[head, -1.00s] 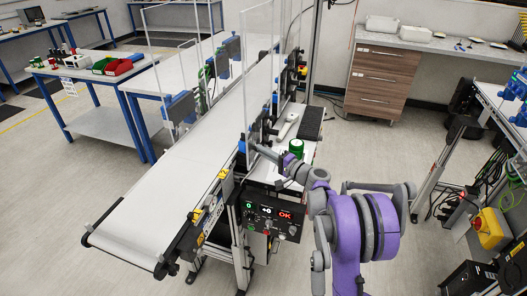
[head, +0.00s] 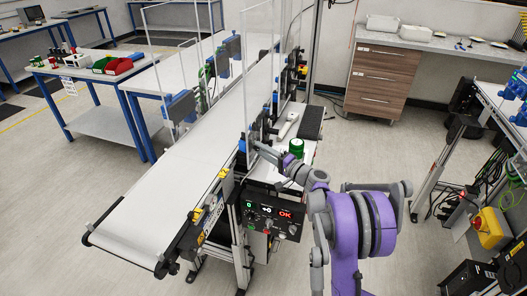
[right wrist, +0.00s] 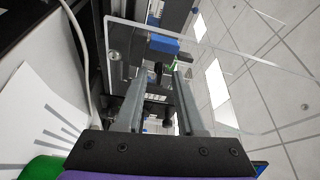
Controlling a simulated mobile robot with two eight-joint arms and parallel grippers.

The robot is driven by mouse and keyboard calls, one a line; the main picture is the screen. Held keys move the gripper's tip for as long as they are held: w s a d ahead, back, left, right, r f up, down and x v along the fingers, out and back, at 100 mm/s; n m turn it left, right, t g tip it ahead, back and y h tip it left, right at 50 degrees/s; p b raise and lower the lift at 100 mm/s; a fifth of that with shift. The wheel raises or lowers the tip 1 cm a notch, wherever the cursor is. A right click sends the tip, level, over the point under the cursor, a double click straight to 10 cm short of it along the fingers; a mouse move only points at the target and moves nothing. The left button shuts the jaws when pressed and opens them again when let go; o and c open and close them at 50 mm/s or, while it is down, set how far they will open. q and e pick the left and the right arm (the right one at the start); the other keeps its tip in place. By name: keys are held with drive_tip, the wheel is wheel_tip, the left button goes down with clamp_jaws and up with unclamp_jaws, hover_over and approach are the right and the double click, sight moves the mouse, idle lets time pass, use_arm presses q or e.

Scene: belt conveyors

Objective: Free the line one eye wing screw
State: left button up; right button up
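The screw is too small to make out in the head view. In the right wrist view, a small dark ring-shaped part, perhaps the eye wing screw (right wrist: 158,69), shows just beyond and between my fingertips. I cannot tell whether they touch it. My right gripper (right wrist: 164,76) has its two grey fingers apart, beside the clear guard panel (right wrist: 225,65). In the head view my right gripper (head: 254,146) reaches the near side of the conveyor at the panel's lower end, and its fingertips are hard to see. My left gripper is out of view.
The white conveyor belt (head: 165,185) is bare. A green cylinder (head: 296,146) stands on the side shelf close to my wrist. A blue block (right wrist: 164,44) lies beyond my fingers.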

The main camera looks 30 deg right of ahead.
drive_tip(key=b+v, duration=0.1)
drive_tip(key=v, duration=0.9)
drive_tip(key=shift+s+d+b, duration=0.15)
drive_tip(key=shift+s+b, duration=0.2)
drive_tip(key=shift+b, duration=0.05)
drive_tip(key=s+a+f+n+g, duration=0.2)
drive_tip(key=s+a+n+g, duration=0.15)
drive_tip(key=a, duration=0.75)
drive_tip(key=s+a+f+n+g, duration=0.2)
drive_tip(key=s+a+g, duration=0.25)
drive_tip(key=a, duration=0.65)
drive_tip(key=s+a+f+n+g+h, duration=0.1)
drive_tip(key=s+f+n+g+h, duration=0.1)
drive_tip(key=s, duration=0.7)
drive_tip(key=s+a+f+n+g+h, duration=0.2)
drive_tip(key=s+n, duration=0.3)
drive_tip(key=s, duration=0.5)
drive_tip(key=shift+f+h, duration=0.75)
drive_tip(key=shift+h, duration=0.15)
